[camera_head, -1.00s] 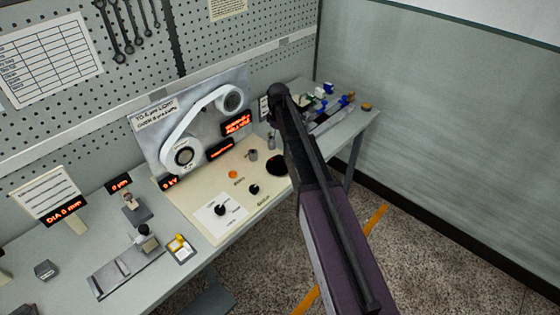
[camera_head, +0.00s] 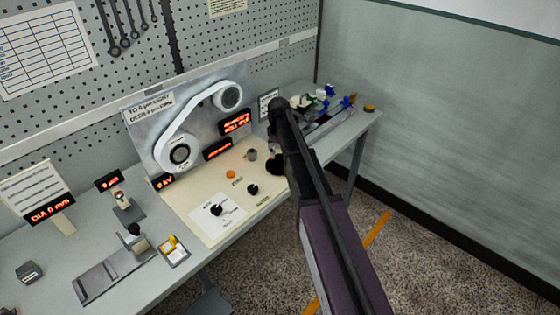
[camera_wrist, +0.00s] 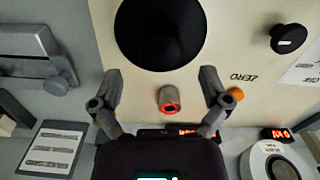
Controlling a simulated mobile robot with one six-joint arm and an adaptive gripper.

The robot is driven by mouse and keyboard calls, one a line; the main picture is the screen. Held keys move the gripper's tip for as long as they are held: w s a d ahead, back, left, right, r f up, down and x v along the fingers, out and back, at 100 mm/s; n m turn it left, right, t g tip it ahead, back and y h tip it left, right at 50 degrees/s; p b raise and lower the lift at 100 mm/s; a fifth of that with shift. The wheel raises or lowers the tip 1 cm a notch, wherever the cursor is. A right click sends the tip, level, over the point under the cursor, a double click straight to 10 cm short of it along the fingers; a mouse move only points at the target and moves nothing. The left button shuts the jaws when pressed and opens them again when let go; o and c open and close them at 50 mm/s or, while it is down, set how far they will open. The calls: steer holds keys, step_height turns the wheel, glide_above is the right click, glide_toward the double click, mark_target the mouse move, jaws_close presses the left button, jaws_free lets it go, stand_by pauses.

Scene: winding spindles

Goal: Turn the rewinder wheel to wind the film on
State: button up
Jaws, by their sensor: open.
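A large black round disc, which looks like the wheel, lies on the beige console. It is at the top of the wrist view (camera_wrist: 160,30) and partly behind my arm in the head view (camera_head: 273,169). My gripper (camera_wrist: 160,74) is open and empty, its two fingers spread below the disc's edge in the wrist view. A grey cylinder with a red ring (camera_wrist: 169,98) shows between the fingers. The white film (camera_head: 182,122) runs between a lower reel (camera_head: 179,155) and an upper reel (camera_head: 229,97) on a metal panel. My arm hides most of my gripper in the head view.
The beige console also carries an orange button (camera_head: 231,174) and black knobs (camera_head: 216,210). A metal slide fixture (camera_head: 108,276) stands at the left. Small parts and a rail (camera_head: 330,122) lie on the bench to the right. Floor space is free at the right.

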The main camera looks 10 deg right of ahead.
mark_target(279, 156)
steer(key=shift+f+b, duration=1.15)
steer(key=shift+f, duration=0.3)
steer(key=c, duration=1.1)
steer(key=shift+d, duration=0.3)
steer(key=shift+c, duration=0.2)
steer(key=shift+a, duration=0.2)
